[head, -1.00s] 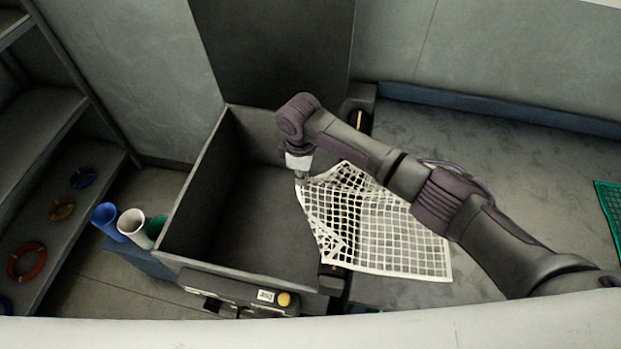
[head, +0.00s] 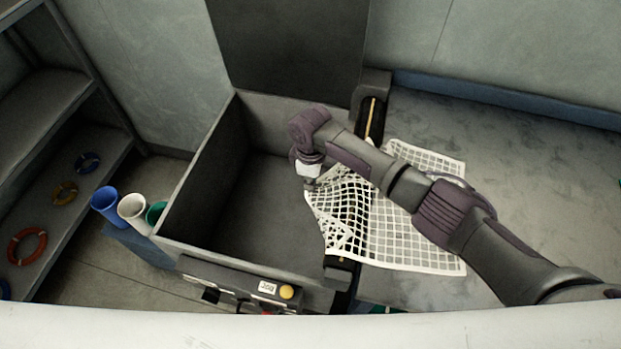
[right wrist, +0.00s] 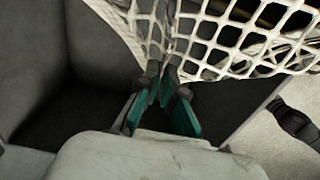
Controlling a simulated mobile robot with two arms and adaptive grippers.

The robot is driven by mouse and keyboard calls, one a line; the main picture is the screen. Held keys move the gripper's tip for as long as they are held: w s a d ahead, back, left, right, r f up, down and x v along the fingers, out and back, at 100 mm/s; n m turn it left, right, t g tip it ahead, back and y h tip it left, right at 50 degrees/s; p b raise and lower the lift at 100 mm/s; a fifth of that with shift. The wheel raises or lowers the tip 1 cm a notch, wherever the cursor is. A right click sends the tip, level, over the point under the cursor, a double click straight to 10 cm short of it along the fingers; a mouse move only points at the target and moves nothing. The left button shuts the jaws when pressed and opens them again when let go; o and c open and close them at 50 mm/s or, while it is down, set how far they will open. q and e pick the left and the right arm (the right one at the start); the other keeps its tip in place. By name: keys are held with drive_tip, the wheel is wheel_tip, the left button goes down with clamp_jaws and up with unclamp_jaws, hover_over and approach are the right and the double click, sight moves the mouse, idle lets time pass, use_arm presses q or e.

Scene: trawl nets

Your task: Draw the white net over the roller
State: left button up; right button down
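The white net (head: 400,238) is a square mesh lying across the dark roller (head: 371,125), which runs along the right side of the open grey bin. Its left edge hangs on the bin side of the roller; the rest lies on the grey deck to the right. My right gripper (head: 310,187) is above the bin, just left of the roller, at the net's left edge. In the right wrist view, the fingers of this gripper (right wrist: 163,92) are closed together on the gathered net (right wrist: 222,38). My right arm hides part of the net and roller. My left gripper is not in view.
The grey bin (head: 212,172) is open and looks empty. A panel with a yellow button (head: 286,292) is on its front. Blue (head: 105,200), white (head: 133,210) and green (head: 156,213) tubes stand left of it. A shelf with rings stands further left.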

unclamp_jaws()
idle(1.0)
wheel_tip(320, 180, up, 6)
drive_tip(key=p, duration=0.5)
drive_tip(key=shift+f+p, duration=0.25)
drive_tip(key=shift+p, duration=0.1)
wheel_tip(320, 180, up, 12)
idle(0.4)
